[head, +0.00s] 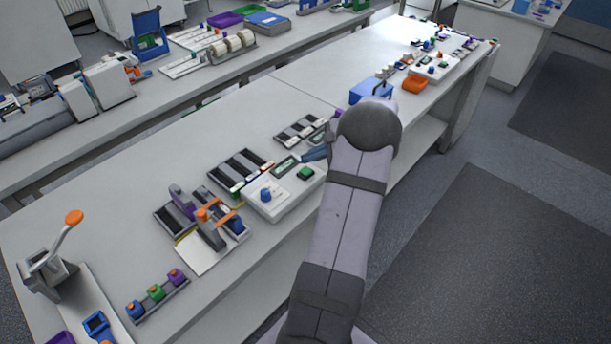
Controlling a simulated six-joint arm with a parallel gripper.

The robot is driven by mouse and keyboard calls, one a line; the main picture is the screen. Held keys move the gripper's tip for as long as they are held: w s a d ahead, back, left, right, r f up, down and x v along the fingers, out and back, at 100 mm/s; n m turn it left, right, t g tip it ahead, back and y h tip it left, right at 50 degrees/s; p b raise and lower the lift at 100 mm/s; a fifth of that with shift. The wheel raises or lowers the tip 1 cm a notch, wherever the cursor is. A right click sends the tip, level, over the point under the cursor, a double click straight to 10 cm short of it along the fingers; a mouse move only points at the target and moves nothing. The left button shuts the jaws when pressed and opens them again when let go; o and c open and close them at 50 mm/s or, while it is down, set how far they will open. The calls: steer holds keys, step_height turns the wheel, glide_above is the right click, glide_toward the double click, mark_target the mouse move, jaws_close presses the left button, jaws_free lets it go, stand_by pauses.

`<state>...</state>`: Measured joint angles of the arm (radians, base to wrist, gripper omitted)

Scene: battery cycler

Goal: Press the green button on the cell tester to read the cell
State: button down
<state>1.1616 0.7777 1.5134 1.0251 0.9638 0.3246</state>
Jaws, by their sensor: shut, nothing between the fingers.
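The cell tester (284,206) is a white box near the front edge of the bench, with a blue knob (266,194) on top. A small dark screen (285,166) and the green button (305,173) show toward its right end. My arm crosses the view from the bottom and hides what is to the right of the tester. A small blue-grey tapered end, which looks like my gripper (312,154), juts out left from behind the arm. It is shut and empty, just beyond the green button in the picture. Contact with the button cannot be made out.
Black cell trays (240,168) lie left of the tester. A fixture with an orange lever (212,222) stands at its lower left. A blue box (370,90) and an orange bin (415,83) stand farther along the bench.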

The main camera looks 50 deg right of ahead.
mark_target(309, 172)
steer(key=shift+f+b, duration=0.35)
steer(key=shift+f, duration=0.45)
stand_by(1.5)
steer(key=shift+f+b, duration=0.4)
steer(key=shift+f+b, duration=0.4)
steer(key=shift+f, duration=0.1)
stand_by(0.9)
stand_by(0.3)
steer(key=shift+r+p, duration=0.65)
steer(key=shift+r, duration=0.3)
steer(key=shift+r+p, duration=1.75)
steer(key=shift+r, duration=0.8)
